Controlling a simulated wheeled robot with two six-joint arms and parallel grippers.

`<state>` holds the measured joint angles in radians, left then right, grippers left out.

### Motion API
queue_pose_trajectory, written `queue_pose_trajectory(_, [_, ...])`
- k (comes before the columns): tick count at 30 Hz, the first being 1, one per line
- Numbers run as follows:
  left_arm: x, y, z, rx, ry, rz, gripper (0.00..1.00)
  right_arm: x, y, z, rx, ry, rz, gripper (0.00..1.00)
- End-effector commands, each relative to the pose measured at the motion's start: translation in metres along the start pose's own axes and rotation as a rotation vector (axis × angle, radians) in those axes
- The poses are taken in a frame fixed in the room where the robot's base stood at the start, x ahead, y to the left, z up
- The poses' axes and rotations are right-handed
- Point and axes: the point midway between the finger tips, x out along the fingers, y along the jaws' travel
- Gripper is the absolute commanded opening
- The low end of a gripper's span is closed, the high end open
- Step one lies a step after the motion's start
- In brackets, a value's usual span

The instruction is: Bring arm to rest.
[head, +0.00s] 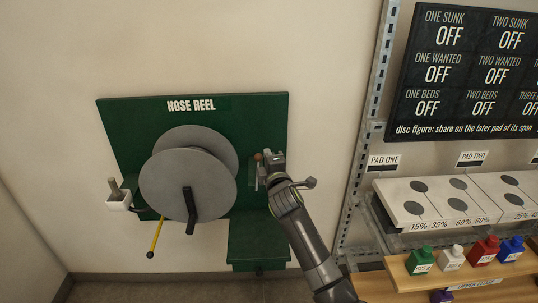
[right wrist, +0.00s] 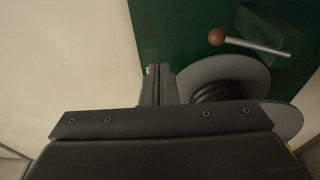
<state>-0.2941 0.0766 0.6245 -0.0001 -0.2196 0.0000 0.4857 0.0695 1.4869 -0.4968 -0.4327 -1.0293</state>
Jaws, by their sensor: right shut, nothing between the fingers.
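My right arm reaches up from the bottom right in the head view. Its gripper (head: 270,166) is in front of the right part of the green hose reel board (head: 135,118), beside the grey reel (head: 187,178). The gripper is shut and empty. A lever with a brown ball knob (head: 258,157) shows just left of the gripper; I cannot tell in the head view whether they touch. In the right wrist view the lever's knob (right wrist: 217,37) and rod stand apart from the dark gripper fingers (right wrist: 158,84). My left gripper is not in view.
A shelf rack on the right holds white pads (head: 408,202) and several coloured bottles (head: 420,260). A black status board (head: 465,70) hangs above. A yellow handle (head: 155,238) hangs below the reel, and a small white holder (head: 118,200) is at its left. Bare wall lies above the reel.

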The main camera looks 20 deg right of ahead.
Motion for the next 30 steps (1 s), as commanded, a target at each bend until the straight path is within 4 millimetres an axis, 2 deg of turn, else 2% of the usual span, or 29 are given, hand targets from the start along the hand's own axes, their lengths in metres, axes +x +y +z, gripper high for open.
queue_pose_trajectory(5, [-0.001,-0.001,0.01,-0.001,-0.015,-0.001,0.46,-0.006,0.004,0.0,0.0,0.0,0.0,0.0])
queue_pose_trajectory(18, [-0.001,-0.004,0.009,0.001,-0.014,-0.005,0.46,-0.007,0.005,0.0,0.0,0.001,0.0,0.0])
queue_pose_trajectory(21, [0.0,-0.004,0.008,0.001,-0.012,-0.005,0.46,-0.007,-0.003,0.001,0.007,0.0,-0.012,0.0])
queue_pose_trajectory(23, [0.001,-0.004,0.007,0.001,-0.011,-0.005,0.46,-0.009,-0.019,0.003,0.023,0.0,-0.038,0.0])
queue_pose_trajectory(26, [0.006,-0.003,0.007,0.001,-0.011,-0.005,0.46,-0.016,-0.068,0.009,0.081,-0.005,-0.115,0.0])
queue_pose_trajectory(29, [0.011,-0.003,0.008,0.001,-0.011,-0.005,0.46,-0.033,-0.138,0.019,0.171,-0.022,-0.227,0.0])
queue_pose_trajectory(30, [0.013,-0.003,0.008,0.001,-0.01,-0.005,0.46,-0.042,-0.168,0.023,0.212,-0.033,-0.276,0.0])
